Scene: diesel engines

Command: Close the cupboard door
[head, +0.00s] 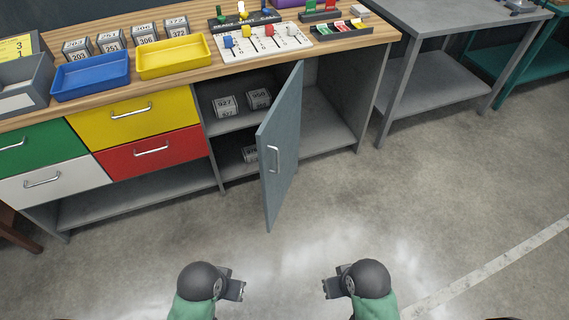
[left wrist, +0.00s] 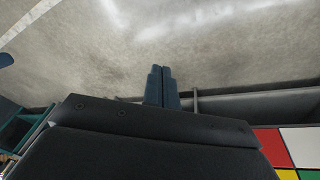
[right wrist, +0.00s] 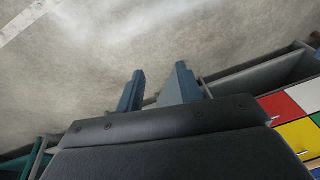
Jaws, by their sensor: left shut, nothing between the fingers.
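The grey-blue cupboard door (head: 284,150) stands open in the head view, swung out from the workbench front toward me. Its far right edge is at the bench and its free edge points forward and left. A silver bar handle (head: 273,159) is near the free edge. My left gripper (head: 242,290) is shut and empty, low in front of the door and apart from it; its fingers (left wrist: 161,88) are together in the left wrist view. My right gripper (head: 325,289) is open and empty, right of the left one; its fingers (right wrist: 158,88) stand apart in the right wrist view.
Inside the cupboard, labelled boxes (head: 224,106) sit on a shelf. Left are yellow (head: 120,112), red (head: 150,154), green and white drawers. The wooden bench top (head: 340,43) carries trays and blocks. A grey table (head: 440,85) stands right. The floor before the door is clear.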

